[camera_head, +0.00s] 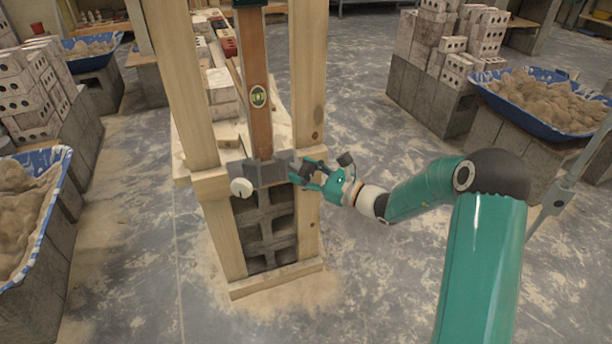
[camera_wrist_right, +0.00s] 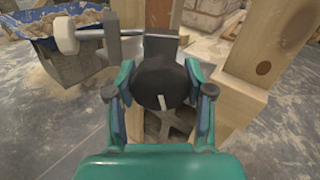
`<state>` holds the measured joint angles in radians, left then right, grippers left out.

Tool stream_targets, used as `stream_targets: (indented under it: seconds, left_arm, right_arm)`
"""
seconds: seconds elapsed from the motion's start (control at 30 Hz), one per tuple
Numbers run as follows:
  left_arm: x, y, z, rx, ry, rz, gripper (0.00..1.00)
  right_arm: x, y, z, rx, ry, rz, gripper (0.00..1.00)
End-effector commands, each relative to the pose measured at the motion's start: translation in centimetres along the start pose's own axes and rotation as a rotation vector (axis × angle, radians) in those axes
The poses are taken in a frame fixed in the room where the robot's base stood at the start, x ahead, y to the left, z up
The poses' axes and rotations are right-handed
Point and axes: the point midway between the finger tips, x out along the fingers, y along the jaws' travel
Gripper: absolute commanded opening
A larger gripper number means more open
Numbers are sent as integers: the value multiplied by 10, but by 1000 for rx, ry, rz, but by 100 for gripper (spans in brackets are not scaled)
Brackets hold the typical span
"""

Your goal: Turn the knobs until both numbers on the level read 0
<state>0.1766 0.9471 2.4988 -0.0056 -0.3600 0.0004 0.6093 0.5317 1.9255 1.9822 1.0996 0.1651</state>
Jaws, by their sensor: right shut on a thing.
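A wooden level (camera_head: 257,95) with a green vial stands upright between two wooden posts, its foot at a grey bracket (camera_head: 266,172). A white knob (camera_head: 241,187) sits at the bracket's left; it also shows on a metal rod in the right wrist view (camera_wrist_right: 66,36). A black round knob (camera_wrist_right: 160,75) with a white mark lies between the fingers of my right gripper (camera_head: 310,172), which is shut on it. The mark is near the knob's lower edge. No numbers can be read in either view. My left gripper is out of view.
Wooden posts (camera_head: 308,70) flank the level, with hollow blocks (camera_head: 268,225) below. Mortar tubs stand at left (camera_head: 50,205) and right (camera_head: 535,120). Brick stacks (camera_head: 425,40) stand at the back. The floor between is mostly clear.

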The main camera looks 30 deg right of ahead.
Motion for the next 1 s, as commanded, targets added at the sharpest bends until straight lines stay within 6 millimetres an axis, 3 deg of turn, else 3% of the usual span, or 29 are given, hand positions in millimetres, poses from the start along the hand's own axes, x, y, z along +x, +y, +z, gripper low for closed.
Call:
stream_targets:
  seconds: [0.23,0.27,0.4,0.77,1.0]
  left_arm:
    - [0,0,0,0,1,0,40]
    - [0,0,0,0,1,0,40]
    - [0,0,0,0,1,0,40]
    - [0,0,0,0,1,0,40]
    - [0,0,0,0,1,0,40]
  right_arm:
    - [0,1,0,-4,2,1,17]
    - [0,1,0,-4,2,1,55]
    - [0,1,0,-4,2,1,78]
    - [-2,0,0,-4,1,0,78]
    - [-29,-1,-1,-4,3,-3,78]
